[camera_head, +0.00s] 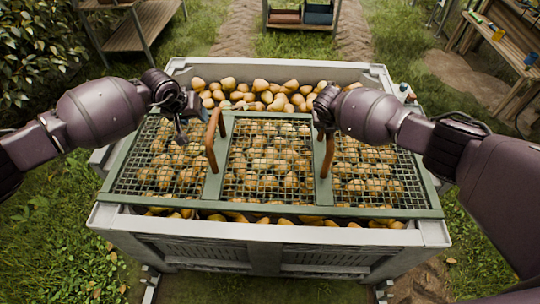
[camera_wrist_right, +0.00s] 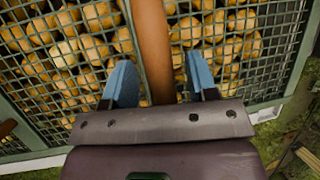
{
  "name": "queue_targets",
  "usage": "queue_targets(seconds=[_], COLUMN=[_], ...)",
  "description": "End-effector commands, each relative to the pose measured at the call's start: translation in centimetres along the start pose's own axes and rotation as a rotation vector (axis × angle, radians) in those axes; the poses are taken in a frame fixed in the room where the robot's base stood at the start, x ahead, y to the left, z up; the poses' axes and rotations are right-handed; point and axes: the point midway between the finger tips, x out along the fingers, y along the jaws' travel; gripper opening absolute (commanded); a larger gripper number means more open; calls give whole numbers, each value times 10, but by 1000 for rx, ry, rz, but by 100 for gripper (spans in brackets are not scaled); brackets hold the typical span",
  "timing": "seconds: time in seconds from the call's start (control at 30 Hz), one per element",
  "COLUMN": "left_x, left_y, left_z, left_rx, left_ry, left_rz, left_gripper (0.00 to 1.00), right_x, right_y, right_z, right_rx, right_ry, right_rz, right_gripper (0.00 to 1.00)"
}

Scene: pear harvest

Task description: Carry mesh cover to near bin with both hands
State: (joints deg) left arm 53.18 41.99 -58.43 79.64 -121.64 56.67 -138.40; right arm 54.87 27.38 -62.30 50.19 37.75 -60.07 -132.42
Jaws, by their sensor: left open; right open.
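The mesh cover (camera_head: 300,210), a green frame with wire panels and two brown handles, lies across the pale bin (camera_head: 265,257) over many yellow pears. A strip at the bin's back is uncovered. My left gripper (camera_head: 191,118) is open beside the left handle (camera_head: 211,145), apart from it as far as I can see. My right gripper (camera_head: 323,124) is at the right handle (camera_head: 328,157). In the right wrist view its open blue fingers (camera_wrist_right: 158,82) stand on either side of that handle (camera_wrist_right: 152,45), with gaps at both sides.
Bare pears (camera_head: 262,95) show behind the cover. A wooden bench (camera_head: 140,27) stands at the back left, a rack with crates (camera_head: 302,15) at the back, and a wooden table (camera_head: 505,45) at the right. Grass (camera_head: 60,225) lies left of the bin.

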Motion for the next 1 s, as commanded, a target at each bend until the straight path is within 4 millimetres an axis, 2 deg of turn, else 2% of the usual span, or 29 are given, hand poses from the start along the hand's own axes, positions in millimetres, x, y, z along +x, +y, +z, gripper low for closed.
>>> queue_targets(seconds=[0.27,0.8,1.0], left_x=[0,0,0], left_y=[0,0,0], left_z=[0,0,0], left_rx=[0,1,1], left_ry=[1,1,1], left_rz=[0,0,0], left_gripper=[53,53,53], right_x=[-24,-96,-113], right_y=[-1,-1,-1], right_z=[0,0,0], right_rx=[-1,-1,1], right_ry=[-2,-2,0], right_rz=[1,0,-1], right_gripper=[53,53,53])
